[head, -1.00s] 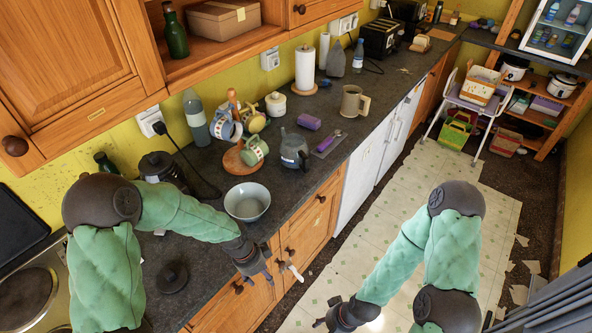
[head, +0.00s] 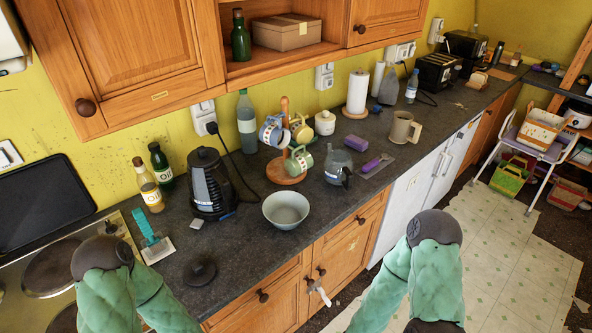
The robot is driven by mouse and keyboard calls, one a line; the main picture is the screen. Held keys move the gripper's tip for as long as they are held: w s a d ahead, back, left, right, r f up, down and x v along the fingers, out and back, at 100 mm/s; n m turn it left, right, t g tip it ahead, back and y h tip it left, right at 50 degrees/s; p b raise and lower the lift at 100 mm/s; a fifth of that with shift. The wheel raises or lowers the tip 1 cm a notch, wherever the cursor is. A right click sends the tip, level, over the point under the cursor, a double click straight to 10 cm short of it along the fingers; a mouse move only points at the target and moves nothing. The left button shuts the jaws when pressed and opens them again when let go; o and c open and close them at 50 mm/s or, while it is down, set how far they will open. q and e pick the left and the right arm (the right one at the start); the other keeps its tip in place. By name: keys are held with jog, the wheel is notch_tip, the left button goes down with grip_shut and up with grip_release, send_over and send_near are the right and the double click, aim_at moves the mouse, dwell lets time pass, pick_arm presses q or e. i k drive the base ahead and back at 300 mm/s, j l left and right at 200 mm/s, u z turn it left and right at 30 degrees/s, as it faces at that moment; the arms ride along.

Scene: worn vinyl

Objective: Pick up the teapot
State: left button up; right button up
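The grey teapot (head: 339,167) stands upright on the dark counter in the head view, right of the mug tree and behind and right of the pale bowl. Nothing touches it that I can see. My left arm comes in at the lower left and my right arm at the lower middle right. Both grippers are below the picture's edge, so I cannot see either one.
A mug tree (head: 286,164) with several mugs, a pale bowl (head: 286,209), a purple sponge (head: 355,143) and a beige mug (head: 404,128) stand around the teapot. A black kettle (head: 212,184) is farther left. Bare counter lies in front of the teapot.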

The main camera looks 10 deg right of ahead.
aim_at(338, 165)
jog(key=i+l+u, duration=0.1)
jog(key=l+u, duration=0.15)
jog(key=u, duration=0.2)
jog(key=l+u, duration=0.4)
jog(key=i+l+u, duration=0.1)
jog(key=u, duration=0.35)
jog(key=l+u, duration=0.45)
jog(key=k+l+u, duration=0.15)
jog(key=u, duration=0.25)
